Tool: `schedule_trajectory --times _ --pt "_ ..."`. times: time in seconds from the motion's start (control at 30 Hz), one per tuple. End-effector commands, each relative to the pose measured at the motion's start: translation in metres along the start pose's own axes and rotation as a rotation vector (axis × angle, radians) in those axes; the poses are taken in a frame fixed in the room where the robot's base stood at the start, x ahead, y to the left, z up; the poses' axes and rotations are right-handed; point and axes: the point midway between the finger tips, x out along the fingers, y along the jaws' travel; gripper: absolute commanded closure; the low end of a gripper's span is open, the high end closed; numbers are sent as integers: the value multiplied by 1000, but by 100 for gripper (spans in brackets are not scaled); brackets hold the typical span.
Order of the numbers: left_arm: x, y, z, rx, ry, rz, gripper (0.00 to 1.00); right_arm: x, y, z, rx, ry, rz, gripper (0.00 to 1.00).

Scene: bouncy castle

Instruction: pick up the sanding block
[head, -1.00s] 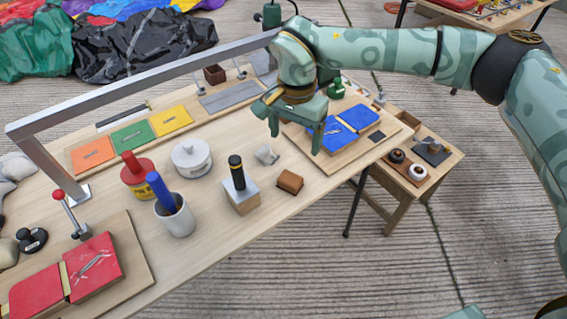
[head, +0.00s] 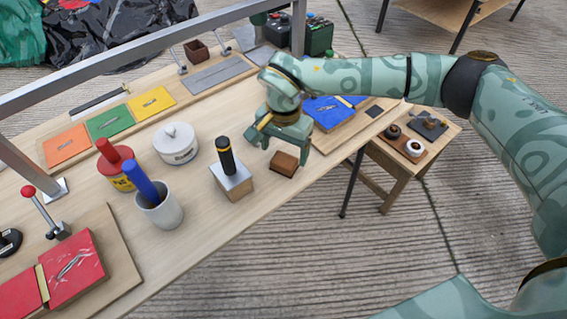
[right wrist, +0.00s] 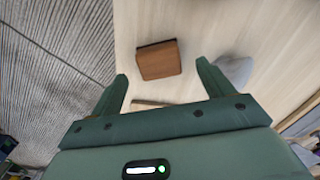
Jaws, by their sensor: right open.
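The sanding block, a small brown block (head: 284,163) with a dark underside, lies on the wooden workbench (head: 225,225) near its front edge. My right gripper (head: 279,150) is open and empty, just above and behind the block in the head view. In the right wrist view the block (right wrist: 158,60) shows just ahead of the open fingertips (right wrist: 162,72), roughly centred between them. I cannot tell the exact height of the fingers above the bench. My left gripper is not in view.
A black-handled metal block (head: 232,180) stands left of the sanding block. A grey piece (right wrist: 235,70) lies close by one finger. A white mug (head: 160,208), red tin (head: 116,170) and lidded white pot (head: 176,144) stand further left. A blue pad (head: 330,112) lies behind right.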

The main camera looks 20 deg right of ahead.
Motion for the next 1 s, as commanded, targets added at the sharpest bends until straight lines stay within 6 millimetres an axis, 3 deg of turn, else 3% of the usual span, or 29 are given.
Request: schedule_trajectory --times 0.03,0.13,0.37,0.57,0.87,1.0 --pt "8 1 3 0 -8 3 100 16 2 0 0 -6 5 20" --pt "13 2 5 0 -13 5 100 31 2 0 0 -5 5 20" --pt "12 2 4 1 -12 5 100 31 1 -1 0 0 1 20" --pt "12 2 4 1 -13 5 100 31 1 -1 0 0 1 70" --pt "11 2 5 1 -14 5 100 30 1 -1 0 0 1 74" --pt "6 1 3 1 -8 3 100 19 1 -1 0 2 0 74"
